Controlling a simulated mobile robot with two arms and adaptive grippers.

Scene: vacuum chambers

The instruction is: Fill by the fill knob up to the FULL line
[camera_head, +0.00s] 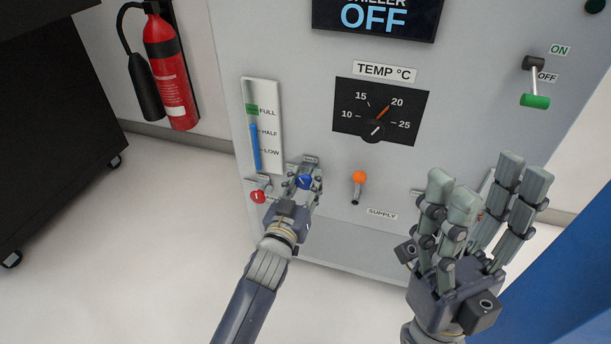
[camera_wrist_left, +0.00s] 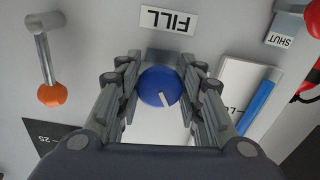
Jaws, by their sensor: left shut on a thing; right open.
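The blue fill knob (camera_head: 304,181) is on the lower front of the grey panel. It also shows in the left wrist view (camera_wrist_left: 160,87), with a white pointer mark, below the FILL label (camera_wrist_left: 167,20). My left gripper (camera_head: 303,186) is shut on the knob, with fingers on both sides of it. The level gauge (camera_head: 262,125) stands above and left of the knob. Its blue column (camera_head: 255,148) reaches slightly above the HALF mark, below the green FULL band (camera_head: 252,110). My right gripper (camera_head: 484,205) is open and empty in front of the panel's right side.
A red-ended handle (camera_head: 258,197) is just left of my left gripper. An orange-tipped supply lever (camera_head: 359,180) is to its right. The temperature dial (camera_head: 380,112), green-handled switch (camera_head: 535,100) and OFF display (camera_head: 375,18) are higher. A fire extinguisher (camera_head: 170,75) hangs at left.

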